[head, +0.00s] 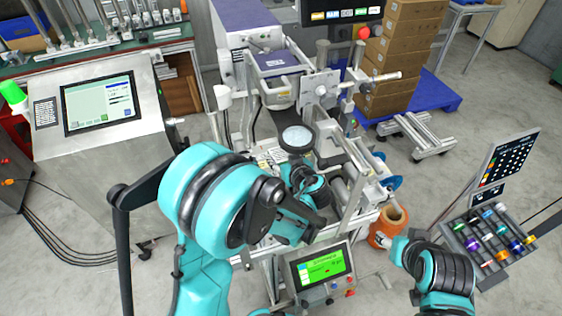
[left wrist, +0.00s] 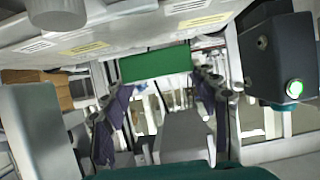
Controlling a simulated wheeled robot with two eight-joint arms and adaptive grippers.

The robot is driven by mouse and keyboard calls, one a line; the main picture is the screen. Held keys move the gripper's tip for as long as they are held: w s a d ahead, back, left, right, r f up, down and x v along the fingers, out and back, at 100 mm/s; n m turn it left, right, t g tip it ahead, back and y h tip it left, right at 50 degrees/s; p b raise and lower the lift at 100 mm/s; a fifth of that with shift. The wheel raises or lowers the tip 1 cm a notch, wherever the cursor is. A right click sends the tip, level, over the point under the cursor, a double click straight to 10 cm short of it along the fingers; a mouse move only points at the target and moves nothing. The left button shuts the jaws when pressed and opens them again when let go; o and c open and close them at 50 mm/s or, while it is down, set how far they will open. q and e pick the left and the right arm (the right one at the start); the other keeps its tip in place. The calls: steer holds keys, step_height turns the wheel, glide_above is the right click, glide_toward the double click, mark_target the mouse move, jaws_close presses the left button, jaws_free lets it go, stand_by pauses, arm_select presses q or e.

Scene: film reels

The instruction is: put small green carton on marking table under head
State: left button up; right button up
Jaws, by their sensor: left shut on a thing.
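In the left wrist view the small green carton (left wrist: 155,64) sits between the two fingertips of my left gripper (left wrist: 158,84), which is shut on it. The carton appears held in the air, with machine parts beyond it. In the head view my left arm reaches over the front of the central marking machine (head: 275,65); its fingers and the carton are hidden or too small to make out there. A round pale disc (head: 297,138) shows just beyond the arm. I cannot clearly tell the marking table's surface. My right arm is at lower right, and its fingers do not show.
A steel cabinet with a screen (head: 98,104) stands at left. A small green-lit panel (head: 322,266) is at the machine's front. A tilted rack (head: 488,235) stands at right.

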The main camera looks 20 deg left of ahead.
mark_target(281, 161)
arm_select(q)
steer(key=shift+w+a, duration=0.35)
steer(key=shift+w, duration=0.15)
steer(key=shift+w+f+b, duration=0.1)
steer(key=shift+f+b, duration=0.9)
steer(key=shift+f, duration=0.7)
steer(key=shift+f, duration=0.15)
steer(key=o, duration=1.2)
steer(key=shift+c, duration=0.2)
